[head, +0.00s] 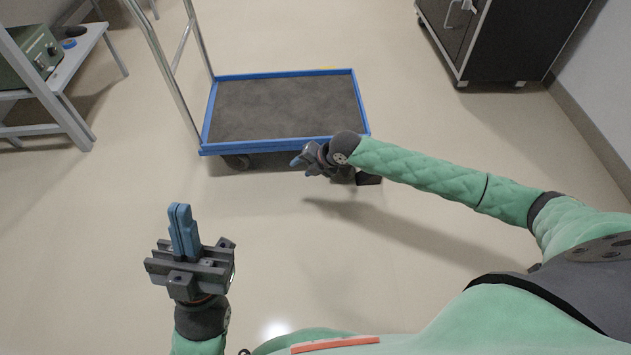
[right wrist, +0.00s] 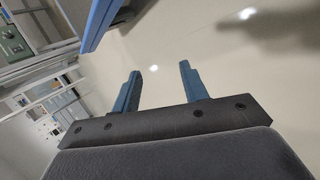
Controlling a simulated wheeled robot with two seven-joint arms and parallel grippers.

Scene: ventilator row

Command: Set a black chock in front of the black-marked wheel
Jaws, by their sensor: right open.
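The cart has a blue frame (head: 283,73) and a grey deck. A dark wheel (head: 236,161) shows under its near left corner; I can make out no black mark on it. A small black block (head: 369,179), seemingly a chock, lies on the floor by the near right corner, partly hidden by my right arm, which also hides the wheel there. My right gripper (head: 299,161) is just off the cart's near edge. In the right wrist view the gripper (right wrist: 158,90) is open and empty. My left gripper (head: 182,230) is shut and empty, over bare floor.
The cart's metal push handle (head: 166,70) rises at its left. A grey bench (head: 70,60) with a green device (head: 33,50) stands at far left. A dark cabinet (head: 515,40) on casters stands at back right by the wall.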

